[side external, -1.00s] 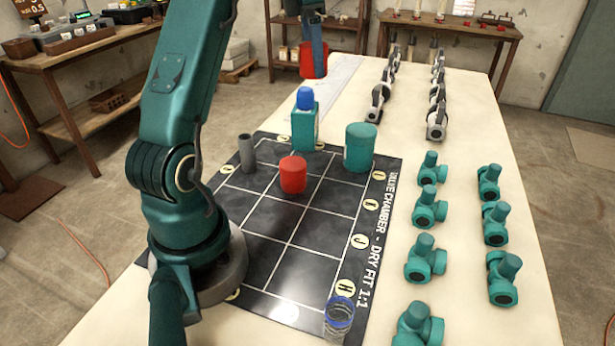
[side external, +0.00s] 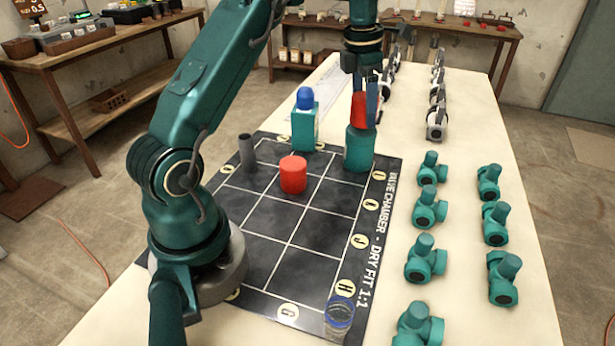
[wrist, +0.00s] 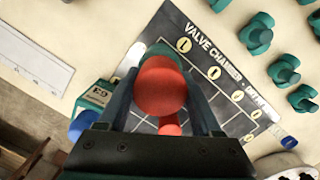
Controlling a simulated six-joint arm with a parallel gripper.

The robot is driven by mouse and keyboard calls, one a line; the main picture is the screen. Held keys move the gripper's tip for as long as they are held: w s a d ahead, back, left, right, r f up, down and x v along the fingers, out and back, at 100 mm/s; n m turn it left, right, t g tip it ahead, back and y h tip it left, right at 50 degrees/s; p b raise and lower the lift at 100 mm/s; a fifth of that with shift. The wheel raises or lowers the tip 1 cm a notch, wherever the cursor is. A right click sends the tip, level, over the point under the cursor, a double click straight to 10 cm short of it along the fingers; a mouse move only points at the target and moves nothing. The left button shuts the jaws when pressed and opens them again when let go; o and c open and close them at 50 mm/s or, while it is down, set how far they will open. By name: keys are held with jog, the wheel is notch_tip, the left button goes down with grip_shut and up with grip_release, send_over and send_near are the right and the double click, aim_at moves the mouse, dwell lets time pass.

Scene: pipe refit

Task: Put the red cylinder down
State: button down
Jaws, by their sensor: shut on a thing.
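My gripper (side external: 363,104) is shut on a red cylinder (side external: 358,112), which is partly hidden by a finger. It is held upright over the wide teal cylinder (side external: 359,152) at the mat's far right; I cannot tell whether they touch. In the wrist view the held red cylinder (wrist: 160,86) sits between the fingers, with the teal cylinder (wrist: 160,50) showing behind it. A second red cylinder (side external: 293,175) stands on the dark gridded mat (side external: 275,262), apart from the gripper.
A teal block with a blue knob (side external: 305,125) and a grey pipe (side external: 247,154) stand at the mat's far side. A clear blue-rimmed cylinder (side external: 339,315) stands at the near right corner. Several teal fittings (side external: 425,260) line the right.

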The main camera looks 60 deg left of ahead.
jog(key=shift+f, duration=0.6)
jog(key=shift+c, duration=0.3)
grip_release()
jog(key=shift+f, duration=0.15)
